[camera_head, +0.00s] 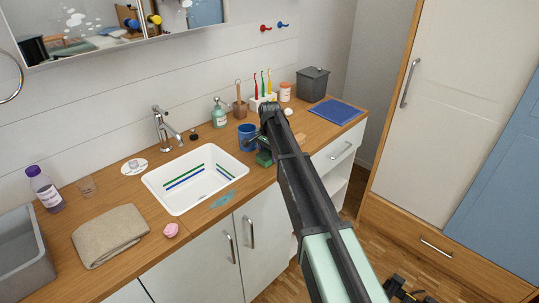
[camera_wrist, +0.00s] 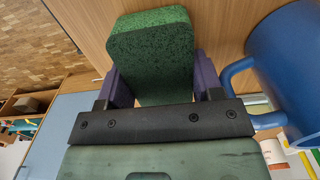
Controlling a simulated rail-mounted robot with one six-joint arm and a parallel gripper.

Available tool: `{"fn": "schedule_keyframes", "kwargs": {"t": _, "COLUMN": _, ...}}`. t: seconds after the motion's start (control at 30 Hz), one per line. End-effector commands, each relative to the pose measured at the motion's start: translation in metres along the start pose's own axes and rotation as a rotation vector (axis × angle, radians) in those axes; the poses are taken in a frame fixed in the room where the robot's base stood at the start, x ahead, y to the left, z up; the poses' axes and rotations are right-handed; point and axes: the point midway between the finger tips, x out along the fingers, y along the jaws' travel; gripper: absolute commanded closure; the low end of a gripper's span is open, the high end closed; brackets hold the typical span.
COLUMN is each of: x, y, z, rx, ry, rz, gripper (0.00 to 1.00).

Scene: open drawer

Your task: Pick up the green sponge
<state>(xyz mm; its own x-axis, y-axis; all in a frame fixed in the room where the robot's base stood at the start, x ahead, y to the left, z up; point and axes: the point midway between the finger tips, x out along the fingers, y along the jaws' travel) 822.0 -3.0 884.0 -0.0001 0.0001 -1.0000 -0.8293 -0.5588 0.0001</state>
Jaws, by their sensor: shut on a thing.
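The green sponge (camera_wrist: 155,50) is a speckled dark green block between the two purple finger pads of my gripper (camera_wrist: 163,85) in the wrist view. The gripper is shut on it, with a finger on each side. In the head view the sponge (camera_head: 264,159) shows partly, just below my gripper (camera_head: 262,145), beside the blue mug and near the counter's front edge. My arm hides part of it there. I cannot tell whether the sponge touches the counter.
A blue mug (camera_head: 247,137) stands close to the gripper; in the wrist view the mug (camera_wrist: 290,70) is at the right. The white sink (camera_head: 196,178) lies left of it. A toothbrush holder (camera_head: 262,101) and soap bottle (camera_head: 219,114) stand behind. A blue cloth (camera_head: 335,112) lies to the right.

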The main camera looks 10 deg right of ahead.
Motion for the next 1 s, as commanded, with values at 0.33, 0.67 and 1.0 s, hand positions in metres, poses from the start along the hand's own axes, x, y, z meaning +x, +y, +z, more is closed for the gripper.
{"fn": "schedule_keyframes", "kwargs": {"t": 0.33, "x": -0.058, "y": 0.0, "z": 0.0, "rx": 0.0, "ry": 0.0, "rz": 0.0, "gripper": 0.61}}
{"fn": "schedule_keyframes", "kwargs": {"t": 0.67, "x": -0.17, "y": 0.0, "z": 0.0, "rx": 0.0, "ry": 0.0, "rz": 0.0, "gripper": 0.61}}
{"fn": "schedule_keyframes", "kwargs": {"t": 1.0, "x": -0.2, "y": 0.0, "z": 0.0, "rx": 0.0, "ry": 0.0, "rz": 0.0, "gripper": 0.61}}
